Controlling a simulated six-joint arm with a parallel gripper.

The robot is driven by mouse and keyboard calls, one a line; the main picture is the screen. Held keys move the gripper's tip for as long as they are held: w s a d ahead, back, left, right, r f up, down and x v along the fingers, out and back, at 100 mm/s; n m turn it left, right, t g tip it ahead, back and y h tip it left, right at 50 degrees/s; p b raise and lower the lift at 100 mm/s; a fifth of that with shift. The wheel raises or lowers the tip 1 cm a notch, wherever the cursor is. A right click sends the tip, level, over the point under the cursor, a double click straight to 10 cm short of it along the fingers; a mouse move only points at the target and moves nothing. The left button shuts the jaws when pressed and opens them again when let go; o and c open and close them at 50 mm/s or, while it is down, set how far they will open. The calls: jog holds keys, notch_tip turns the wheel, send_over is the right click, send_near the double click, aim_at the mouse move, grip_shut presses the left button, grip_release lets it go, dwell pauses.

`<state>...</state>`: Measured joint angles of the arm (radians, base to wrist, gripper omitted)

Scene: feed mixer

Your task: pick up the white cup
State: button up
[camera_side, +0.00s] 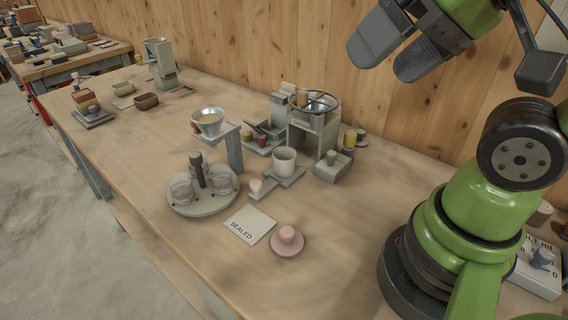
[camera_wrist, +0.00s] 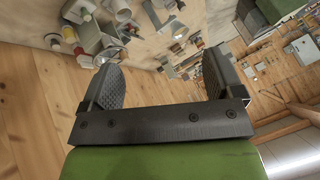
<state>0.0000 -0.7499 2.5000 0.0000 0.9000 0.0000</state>
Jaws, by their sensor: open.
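A white cup (camera_side: 284,160) stands upright on a small grey tray near the middle of the table in the side view. A much smaller white cup-like piece (camera_side: 256,187) sits in front of it to the left. My gripper (camera_side: 405,45) is high at the upper right, well above and to the right of both, with its two dark pads apart and nothing between them. In the wrist view my gripper (camera_wrist: 160,78) is also open and empty.
A round tray with glass jars (camera_side: 204,205) and a funnel stand (camera_side: 209,122) stand left of the cup. A mixer-like stand (camera_side: 312,125) rises close behind it. A SEALED card (camera_side: 250,224) and a pink piece on a disc (camera_side: 287,240) lie in front. The left front tabletop is clear.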

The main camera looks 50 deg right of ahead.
jog(key=n+g+h, duration=0.3)
jog(key=n+g, duration=0.1)
jog(key=n, duration=3.1)
send_over(284, 156)
jog(key=s+a, duration=0.2)
jog(key=s, duration=0.2)
jog(key=f, duration=1.9)
jog(key=shift+w+a, duration=0.2)
jog(key=shift+n, duration=0.3)
jog(key=x, duration=0.9)
jog(key=shift+s+f, duration=0.1)
jog(key=shift+f, duration=0.2)
